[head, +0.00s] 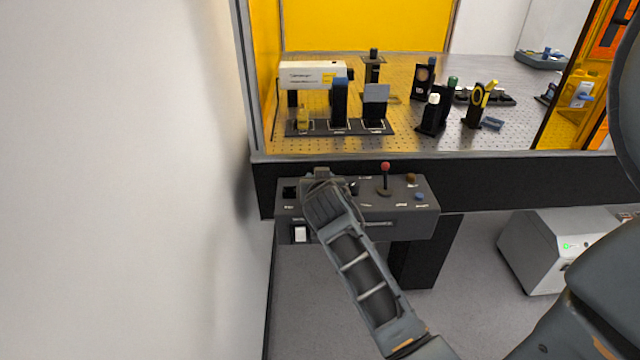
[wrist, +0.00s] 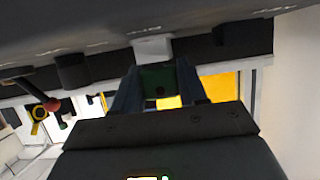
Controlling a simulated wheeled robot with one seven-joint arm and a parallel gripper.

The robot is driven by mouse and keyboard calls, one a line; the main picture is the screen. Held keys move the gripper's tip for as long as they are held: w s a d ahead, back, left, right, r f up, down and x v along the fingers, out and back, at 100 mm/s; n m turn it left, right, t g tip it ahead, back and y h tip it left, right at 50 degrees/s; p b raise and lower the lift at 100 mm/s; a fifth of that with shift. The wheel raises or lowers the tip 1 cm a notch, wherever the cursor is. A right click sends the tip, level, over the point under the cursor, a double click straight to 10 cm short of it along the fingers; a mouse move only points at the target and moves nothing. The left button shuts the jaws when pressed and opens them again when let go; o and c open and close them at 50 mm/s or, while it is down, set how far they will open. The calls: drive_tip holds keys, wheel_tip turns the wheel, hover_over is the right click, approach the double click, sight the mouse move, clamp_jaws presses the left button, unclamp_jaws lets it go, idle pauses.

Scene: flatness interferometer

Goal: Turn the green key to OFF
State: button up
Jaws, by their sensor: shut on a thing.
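The green key (wrist: 160,82) shows in the wrist view between the two fingers of my gripper (wrist: 160,72). My gripper is shut on it. A pale grey piece sits right beyond the key, against the dark panel. In the head view my gripper (head: 322,176) is over the left part of the grey control box (head: 400,224) and hides the key. The box's labels are too small to read, so I cannot tell which position the key points to.
On the box, right of my gripper, are a black knob (head: 354,188), a red-tipped lever (head: 385,168), an orange-brown button (head: 411,178) and a blue button (head: 420,196). A white switch (head: 301,234) is on its front. A white wall (head: 120,180) stands close left.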

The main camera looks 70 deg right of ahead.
drive_tip(key=shift+s+f+m+g+h+b, duration=0.1)
drive_tip(key=shift+f+m+g+h+b, duration=0.2)
drive_tip(key=shift+m+g+b, duration=0.5)
drive_tip(key=o, duration=1.1)
drive_tip(key=shift+r, duration=0.2)
drive_tip(key=shift+r+p, duration=2.55)
drive_tip(key=shift+r, duration=1.1)
drive_tip(key=shift+f, duration=0.1)
